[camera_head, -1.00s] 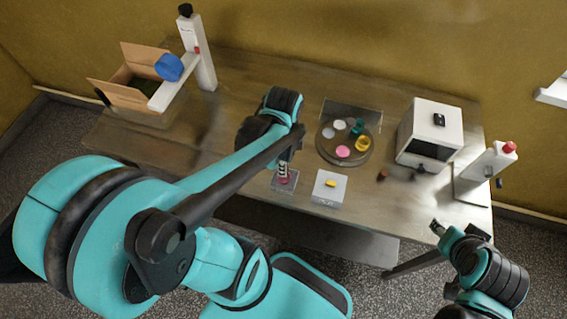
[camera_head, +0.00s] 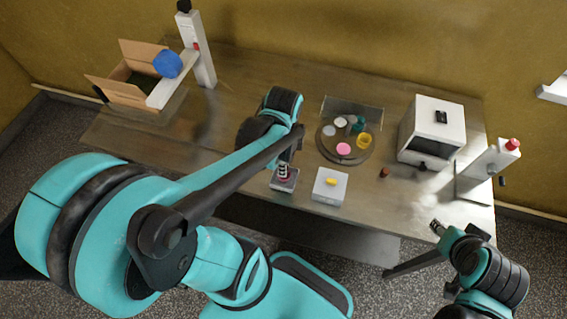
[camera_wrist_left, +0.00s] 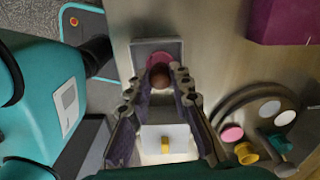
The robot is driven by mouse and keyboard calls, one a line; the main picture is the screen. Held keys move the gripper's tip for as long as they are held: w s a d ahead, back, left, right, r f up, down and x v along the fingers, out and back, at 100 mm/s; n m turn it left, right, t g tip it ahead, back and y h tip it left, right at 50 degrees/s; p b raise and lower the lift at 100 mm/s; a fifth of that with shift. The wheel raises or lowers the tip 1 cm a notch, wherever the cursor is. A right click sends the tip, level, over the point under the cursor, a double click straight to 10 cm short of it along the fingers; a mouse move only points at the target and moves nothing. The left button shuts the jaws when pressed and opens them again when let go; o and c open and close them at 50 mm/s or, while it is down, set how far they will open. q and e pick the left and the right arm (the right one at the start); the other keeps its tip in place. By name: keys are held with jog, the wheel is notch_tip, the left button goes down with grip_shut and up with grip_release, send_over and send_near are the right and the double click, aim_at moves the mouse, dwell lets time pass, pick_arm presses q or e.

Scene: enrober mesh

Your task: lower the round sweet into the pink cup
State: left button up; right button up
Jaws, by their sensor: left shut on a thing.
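My left gripper (camera_wrist_left: 157,82) is shut on a brown round sweet (camera_wrist_left: 159,78), which shows between its fingertips in the left wrist view. Just beyond the sweet is a round pink cup (camera_wrist_left: 160,58) in a small grey square tray (camera_wrist_left: 141,50); the sweet overlaps the cup's near part in that view. I cannot tell whether they touch. In the head view the left gripper (camera_head: 284,170) points down over the same tray (camera_head: 291,187), hiding most of the cup. My right gripper (camera_head: 437,228) is at the lower right, away from the table items; its jaws are too small to read.
A white block with a yellow piece (camera_head: 331,181) stands close to the tray's right. A round dark turntable (camera_head: 330,152) behind holds several coloured discs and cups. A white box (camera_head: 440,120) stands farther right, a cardboard box (camera_head: 105,90) at the left.

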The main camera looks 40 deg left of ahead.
pick_arm(q)
jog(key=shift+f+b, duration=1.1)
jog(key=shift+f, duration=0.2)
dwell(0.4)
jog(key=o, duration=0.9)
notch_tip(320, 180, up, 12)
dwell(0.4)
